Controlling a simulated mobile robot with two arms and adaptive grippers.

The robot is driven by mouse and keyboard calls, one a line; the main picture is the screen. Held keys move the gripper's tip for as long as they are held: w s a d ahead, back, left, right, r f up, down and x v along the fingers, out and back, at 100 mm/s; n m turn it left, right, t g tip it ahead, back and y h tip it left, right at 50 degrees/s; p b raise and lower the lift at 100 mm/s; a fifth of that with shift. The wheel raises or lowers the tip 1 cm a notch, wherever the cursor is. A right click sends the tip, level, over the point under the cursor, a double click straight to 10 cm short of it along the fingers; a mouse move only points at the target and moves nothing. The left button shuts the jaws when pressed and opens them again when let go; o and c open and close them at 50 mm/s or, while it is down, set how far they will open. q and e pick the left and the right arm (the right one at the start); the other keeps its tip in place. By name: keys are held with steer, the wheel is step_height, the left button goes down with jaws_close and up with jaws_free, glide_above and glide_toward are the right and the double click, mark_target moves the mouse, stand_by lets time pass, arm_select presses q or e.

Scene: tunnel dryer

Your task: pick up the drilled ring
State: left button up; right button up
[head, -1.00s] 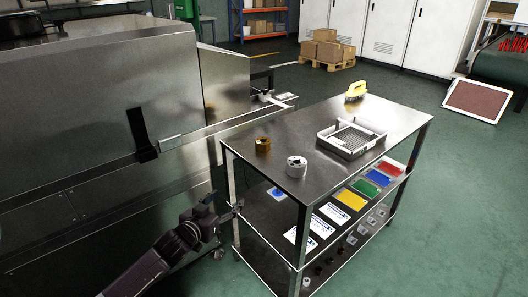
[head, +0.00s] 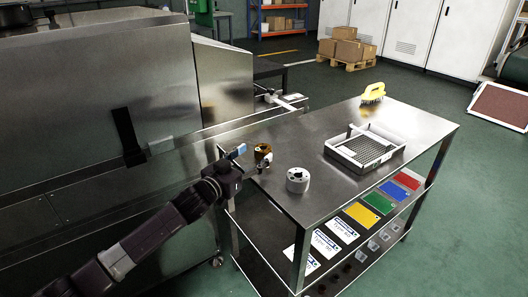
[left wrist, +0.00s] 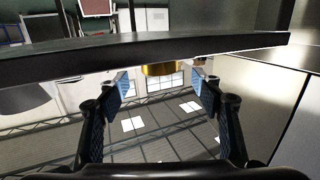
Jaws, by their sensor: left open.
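A brass-coloured ring (head: 262,152) with a dark opening stands on the metal table's near left part. A silver ring (head: 298,180) with dark holes in its top stands to its right, nearer the front edge. I cannot tell for sure which one is the drilled ring. My left gripper (head: 250,160) is open at the table's left edge, its fingertips close to the brass ring. In the left wrist view, which looks upside down, the brass ring (left wrist: 160,69) shows between and beyond the blue-padded fingers of my left gripper (left wrist: 160,90), with nothing held. My right gripper is not in view.
The metal table (head: 330,118) also bears a grey-white tray (head: 342,153) and a yellow-handled brush (head: 373,92). Its lower shelf holds coloured sheets and labelled cards. A large steel machine (head: 90,100) stands close on the left.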

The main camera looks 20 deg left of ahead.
mark_target(263, 147)
arm_select(q)
steer(key=shift+b+x, duration=0.4)
steer(key=shift+x, duration=2.35)
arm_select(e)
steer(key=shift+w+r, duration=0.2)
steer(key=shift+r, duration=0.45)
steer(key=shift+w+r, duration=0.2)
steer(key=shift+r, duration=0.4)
arm_select(q)
jaws_close()
steer(key=shift+r, duration=0.1)
